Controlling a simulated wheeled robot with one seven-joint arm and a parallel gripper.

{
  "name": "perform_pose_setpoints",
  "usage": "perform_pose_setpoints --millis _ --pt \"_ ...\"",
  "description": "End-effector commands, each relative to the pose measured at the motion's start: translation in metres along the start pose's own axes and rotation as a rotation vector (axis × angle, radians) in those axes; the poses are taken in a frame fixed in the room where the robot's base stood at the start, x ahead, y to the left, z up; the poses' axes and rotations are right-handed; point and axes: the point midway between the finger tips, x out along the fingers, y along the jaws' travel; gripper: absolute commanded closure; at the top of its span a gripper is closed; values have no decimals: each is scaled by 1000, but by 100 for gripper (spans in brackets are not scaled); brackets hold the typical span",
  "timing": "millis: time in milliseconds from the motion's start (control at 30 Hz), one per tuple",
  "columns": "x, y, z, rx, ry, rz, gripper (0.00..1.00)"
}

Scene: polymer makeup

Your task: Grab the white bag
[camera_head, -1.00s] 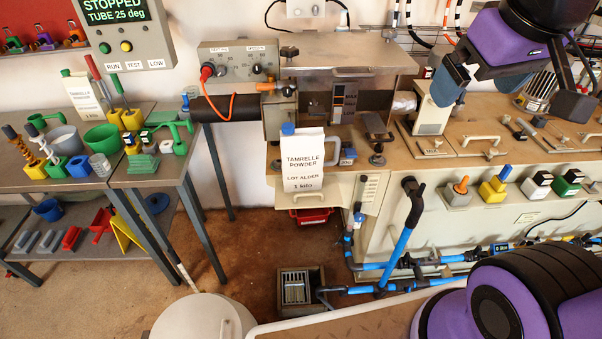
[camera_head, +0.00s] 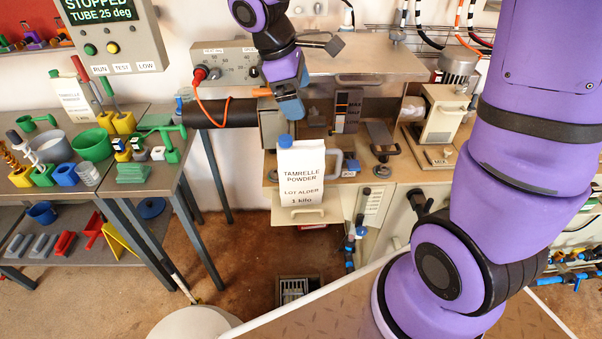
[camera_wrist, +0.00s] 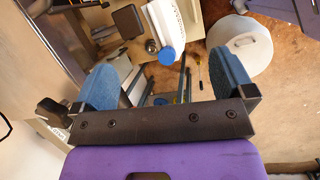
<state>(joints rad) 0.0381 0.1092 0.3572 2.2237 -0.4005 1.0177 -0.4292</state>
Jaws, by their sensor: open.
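My gripper (camera_head: 291,103) is above the bag's cap in the head view. In the wrist view my gripper (camera_wrist: 163,66) has its two blue fingers wide apart, and the cap appears between them. Nothing is held.
A similar labelled white container (camera_head: 73,93) stands at the back of the left table (camera_head: 112,174). The machine (camera_head: 350,62) with a dark tube (camera_head: 222,112) is behind the bag. A round white lid (camera_head: 195,324) is low in front. Open floor (camera_head: 240,250) lies left of the bench.

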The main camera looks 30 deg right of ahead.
Motion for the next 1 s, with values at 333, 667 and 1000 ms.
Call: perform_pose_setpoints --millis 333,667,1000 --pt "38 6 -47 -228 -60 -45 0" --pt "75 5 -48 -251 -66 -51 0" --pt "102 6 -45 -248 -64 -49 0"
